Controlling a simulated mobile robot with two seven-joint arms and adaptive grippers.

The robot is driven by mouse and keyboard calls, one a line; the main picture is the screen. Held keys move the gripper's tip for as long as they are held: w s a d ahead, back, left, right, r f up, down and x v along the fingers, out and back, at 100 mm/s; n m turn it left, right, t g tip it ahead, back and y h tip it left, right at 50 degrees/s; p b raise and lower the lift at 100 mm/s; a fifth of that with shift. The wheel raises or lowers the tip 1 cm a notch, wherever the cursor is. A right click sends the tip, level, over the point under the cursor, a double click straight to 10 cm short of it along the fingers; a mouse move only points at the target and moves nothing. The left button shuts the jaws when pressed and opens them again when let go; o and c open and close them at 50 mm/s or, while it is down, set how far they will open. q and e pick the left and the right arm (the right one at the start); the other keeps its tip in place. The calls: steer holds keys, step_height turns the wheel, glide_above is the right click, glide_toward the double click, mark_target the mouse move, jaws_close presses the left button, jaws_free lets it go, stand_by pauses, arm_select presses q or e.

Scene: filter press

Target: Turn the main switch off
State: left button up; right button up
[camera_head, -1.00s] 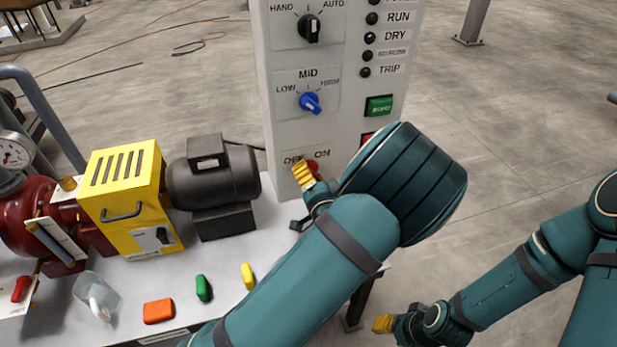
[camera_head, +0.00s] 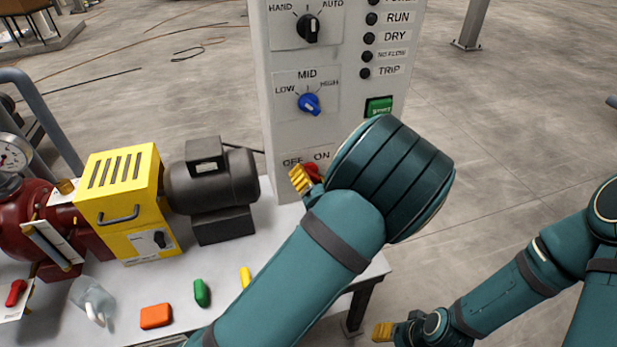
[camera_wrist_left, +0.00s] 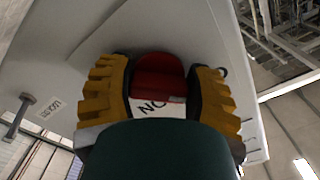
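The main switch (camera_head: 312,171) is a red handle low on the white control panel, under the OFF and ON labels. My left gripper (camera_head: 301,179) is at it in the head view, and my wrist hides part of the switch. In the left wrist view, the red switch (camera_wrist_left: 158,76) lies between the two yellow fingers of my left gripper (camera_wrist_left: 158,88) and nearly fills the gap. I cannot tell whether the fingers press on it. An ON label shows just below it. My right gripper (camera_head: 383,331) is low at the right, away from the panel; its opening is unclear.
Above are a blue selector (camera_head: 309,103), a black selector (camera_head: 308,28) and a green start button (camera_head: 379,107). A yellow box (camera_head: 120,200) and dark motor (camera_head: 212,175) stand left on the table. Orange (camera_head: 156,316), green (camera_head: 202,292) and yellow (camera_head: 245,277) pieces lie in front.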

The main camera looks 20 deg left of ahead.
arm_select(q)
steer(key=o, duration=0.5)
steer(key=v, duration=1.2)
step_height(320, 180, down, 17)
steer(key=s+a+n+g+h, duration=0.1)
steer(key=s+a+g+h, duration=0.15)
steer(key=g+h, duration=0.4)
steer(key=s+d+f+n+g+h, duration=0.1)
steer(key=s+g+h, duration=0.1)
steer(key=s, duration=0.2)
steer(key=s+d+f+g+h, duration=0.1)
steer(key=s+f+g+h, duration=0.1)
steer(key=s+h, duration=0.1)
steer(key=s+d+f+n+g+h, duration=0.1)
steer(key=s+g+h, duration=0.1)
steer(key=s, duration=0.3)
steer(key=shift+d+f+n+g+h, duration=0.1)
steer(key=shift+f+n+g+h, duration=0.25)
steer(key=shift+g, duration=0.2)
